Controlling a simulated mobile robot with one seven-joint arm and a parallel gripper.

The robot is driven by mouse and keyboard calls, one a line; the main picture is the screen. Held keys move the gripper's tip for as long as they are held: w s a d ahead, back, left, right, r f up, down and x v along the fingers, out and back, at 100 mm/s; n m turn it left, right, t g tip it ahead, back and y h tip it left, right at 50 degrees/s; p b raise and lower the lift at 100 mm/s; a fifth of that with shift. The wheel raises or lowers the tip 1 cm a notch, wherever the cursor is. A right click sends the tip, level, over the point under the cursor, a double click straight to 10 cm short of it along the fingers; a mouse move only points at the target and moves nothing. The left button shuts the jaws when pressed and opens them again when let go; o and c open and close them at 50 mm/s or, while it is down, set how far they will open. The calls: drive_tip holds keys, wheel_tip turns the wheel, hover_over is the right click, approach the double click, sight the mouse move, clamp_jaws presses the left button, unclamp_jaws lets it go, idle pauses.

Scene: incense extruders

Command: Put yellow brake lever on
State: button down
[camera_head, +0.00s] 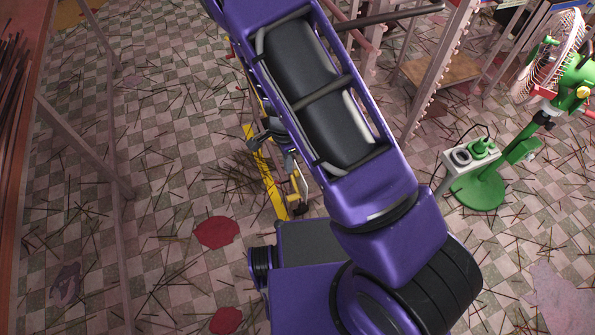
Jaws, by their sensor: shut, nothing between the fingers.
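A yellow frame part (265,172) stands low over the tiled floor, just left of my purple arm. A small dark wheel-like part shows at its lower end, near the floor. Dark and grey metal parts lie against its upper end, too small and overlapped to tell apart. I cannot make out the yellow brake lever as a separate piece or its position. My purple arm crosses the middle of the view and covers much of what lies behind it.
The checkered floor is strewn with thin sticks, with red patches (217,232) on it. A green pedestal fan (478,192) stands at the right, with a small switch box (473,154) beside it. Metal posts rise at left and top right. Open floor lies left of the yellow frame.

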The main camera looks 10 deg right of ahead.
sight(290, 197)
drive_tip(key=shift+s+f, duration=0.15)
drive_tip(key=shift+f, duration=0.1)
drive_tip(key=f, duration=0.4)
drive_tip(key=f+b, duration=0.1)
drive_tip(key=f, duration=0.4)
drive_tip(key=f+b, duration=0.1)
drive_tip(key=f, duration=0.4)
drive_tip(key=shift+s+d, duration=0.1)
drive_tip(key=shift+s, duration=0.25)
